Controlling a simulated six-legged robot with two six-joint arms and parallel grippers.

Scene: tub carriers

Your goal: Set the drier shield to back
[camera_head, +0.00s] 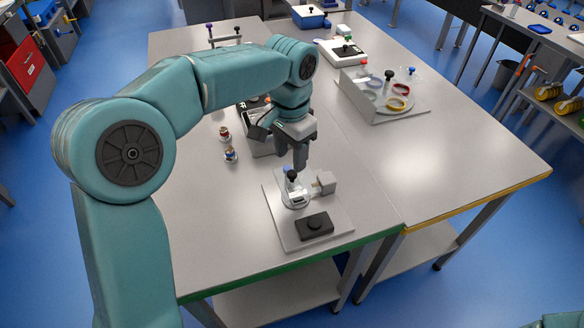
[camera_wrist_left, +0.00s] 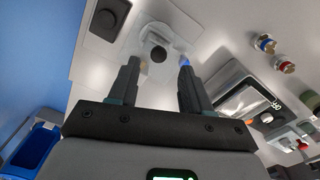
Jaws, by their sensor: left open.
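The drier (camera_head: 295,197) stands on a pale base plate (camera_head: 285,229) near the table's front edge. It is a low clear round body with a black knob (camera_head: 291,175) on top. I take the clear part to be its shield; its edges and exact setting are hard to make out. My left gripper (camera_head: 300,163) points down just above the knob. In the left wrist view, the open fingers of the gripper (camera_wrist_left: 159,66) lie either side of the black knob (camera_wrist_left: 158,54). I cannot tell whether they touch it. My right gripper is out of view.
A grey block (camera_head: 325,183) and a black box with a knob (camera_head: 314,226) share the plate. Two small capped jars (camera_head: 231,155) stand to the left. A device with a display (camera_wrist_left: 245,100) is behind. The right table's front is clear.

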